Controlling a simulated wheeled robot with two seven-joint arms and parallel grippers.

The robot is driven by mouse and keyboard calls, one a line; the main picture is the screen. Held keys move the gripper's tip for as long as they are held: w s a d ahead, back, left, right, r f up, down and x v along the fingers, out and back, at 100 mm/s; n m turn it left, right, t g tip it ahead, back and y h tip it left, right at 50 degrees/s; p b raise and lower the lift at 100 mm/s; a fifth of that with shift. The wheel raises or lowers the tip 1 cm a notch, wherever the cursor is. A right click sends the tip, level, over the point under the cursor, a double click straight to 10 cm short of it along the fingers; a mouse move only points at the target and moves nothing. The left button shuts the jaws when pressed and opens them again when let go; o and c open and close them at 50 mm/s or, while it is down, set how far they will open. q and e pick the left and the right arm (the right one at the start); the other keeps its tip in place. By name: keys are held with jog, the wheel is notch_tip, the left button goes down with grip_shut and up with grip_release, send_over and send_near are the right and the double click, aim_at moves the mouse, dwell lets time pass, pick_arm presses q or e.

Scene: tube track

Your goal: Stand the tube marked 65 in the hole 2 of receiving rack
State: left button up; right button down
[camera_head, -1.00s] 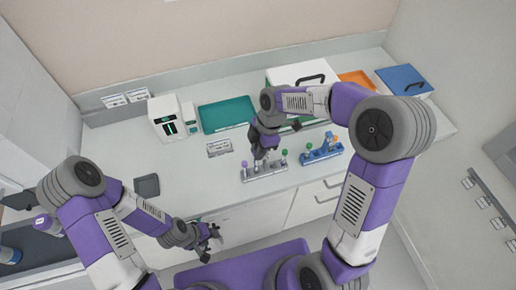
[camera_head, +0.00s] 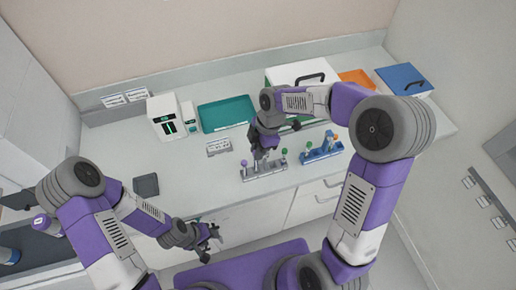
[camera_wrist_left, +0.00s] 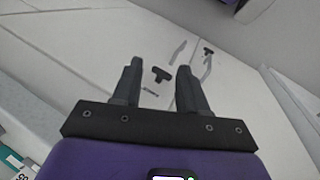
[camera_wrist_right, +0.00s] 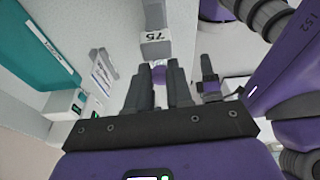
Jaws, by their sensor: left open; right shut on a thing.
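The grey rack (camera_head: 266,172) stands near the counter's front edge, with a purple-capped tube (camera_head: 244,162) at its left end and a green-capped tube (camera_head: 284,152) on its right part. My right gripper (camera_head: 262,155) is over the middle of this rack. In the right wrist view, its fingers (camera_wrist_right: 158,80) are close together around a tube, with something purple (camera_wrist_right: 158,72) showing between the tips. No 65 is readable; a block beyond the fingertips bears a mark like 75 (camera_wrist_right: 155,38). My left gripper (camera_head: 213,236) is open and empty in front of the counter.
A blue rack (camera_head: 322,151) with green- and orange-topped tubes stands right of the grey rack. Behind are a teal tray (camera_head: 226,114), a white machine (camera_head: 165,118) and a lidded white box (camera_head: 290,76). A dark pad (camera_head: 146,185) lies at left; counter around it is clear.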

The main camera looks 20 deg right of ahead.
jog(key=shift+f, duration=0.15)
jog(key=shift+f+b, duration=0.45)
dwell(0.4)
jog(key=shift+a+p+v, duration=0.25)
jog(key=shift+p+v, duration=0.55)
jog(key=shift+v, duration=0.2)
jog(key=shift+r, duration=0.1)
jog(key=shift+d+f+b, duration=0.1)
jog(key=shift+f+b, duration=0.45)
jog(key=shift+f, duration=0.05)
dwell(0.5)
jog(key=shift+f+b, duration=0.3)
jog(key=shift+f, duration=0.15)
dwell(0.4)
